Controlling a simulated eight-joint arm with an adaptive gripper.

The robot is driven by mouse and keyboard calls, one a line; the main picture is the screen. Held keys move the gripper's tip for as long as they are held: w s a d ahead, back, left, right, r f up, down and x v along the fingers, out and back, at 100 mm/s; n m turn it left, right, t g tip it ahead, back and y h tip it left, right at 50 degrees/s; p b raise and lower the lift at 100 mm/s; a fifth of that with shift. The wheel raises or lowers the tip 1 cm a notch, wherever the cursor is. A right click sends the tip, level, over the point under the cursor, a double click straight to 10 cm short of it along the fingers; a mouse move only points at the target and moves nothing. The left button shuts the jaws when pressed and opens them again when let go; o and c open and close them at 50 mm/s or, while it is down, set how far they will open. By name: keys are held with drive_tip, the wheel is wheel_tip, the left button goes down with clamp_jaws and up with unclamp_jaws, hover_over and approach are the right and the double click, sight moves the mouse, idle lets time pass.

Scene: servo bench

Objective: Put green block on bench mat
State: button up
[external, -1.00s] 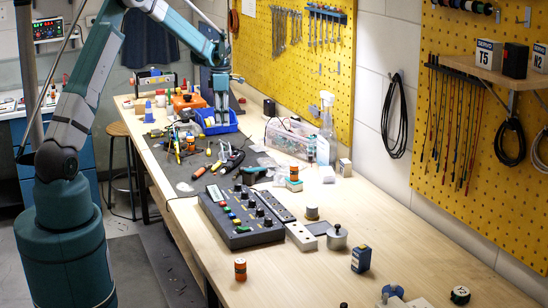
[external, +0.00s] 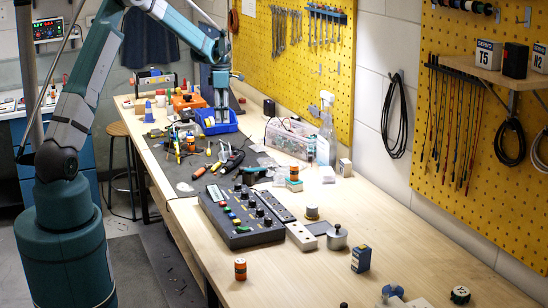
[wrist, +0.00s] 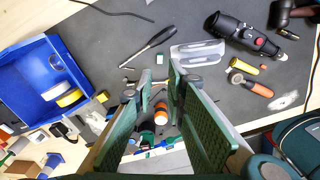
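My gripper (external: 222,116) is over the far part of the bench, beside the blue bin. In the wrist view my gripper (wrist: 160,78) has its two green-padded fingers apart, with nothing held at the tips. A small pale green block (wrist: 131,61) lies on the dark grey bench mat (wrist: 105,45), just beyond the left fingertip and apart from it. I cannot pick the block out surely in the external view, where tools and my gripper crowd that area. The bench mat (external: 262,158) also shows there.
A blue bin (wrist: 48,85) with tape rolls stands to the left in the wrist view. A screwdriver (wrist: 152,47), a clear tray (wrist: 197,53) and a black power tool (wrist: 240,35) lie on the mat. A control box (external: 240,215) stands nearer on the bench.

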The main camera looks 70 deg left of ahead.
drive_tip(key=s+d+r+m+t, duration=0.1)
drive_tip(key=s+d+r+m, duration=0.1)
drive_tip(key=d+r+m, duration=0.65)
drive_tip(key=s+d+r+m+t+y, duration=0.15)
drive_tip(key=d+r, duration=0.35)
drive_tip(key=d, duration=0.9)
drive_tip(key=s+d+r+m+t, duration=0.1)
drive_tip(key=s+d+r+m, duration=0.25)
drive_tip(key=d+r, duration=0.6)
drive_tip(key=s+d+m+t, duration=0.1)
drive_tip(key=s+d+m, duration=0.35)
drive_tip(key=d, duration=0.35)
drive_tip(key=s+d+m, duration=0.4)
drive_tip(key=s+d, duration=0.1)
drive_tip(key=d, duration=0.3)
drive_tip(key=s+d+f+m+t, duration=0.1)
drive_tip(key=s+d+f+m, duration=0.1)
drive_tip(key=s+d+m, duration=0.2)
drive_tip(key=s+d+f+m+t+h, duration=0.1)
drive_tip(key=s+d+m, duration=0.4)
drive_tip(key=s, duration=0.5)
drive_tip(key=d+f, duration=0.1)
drive_tip(key=d, duration=0.1)
drive_tip(key=shift+d+f+t, duration=0.25)
drive_tip(key=shift+d+t, duration=0.05)
drive_tip(key=shift+t, duration=0.05)
drive_tip(key=shift+h, duration=0.25)
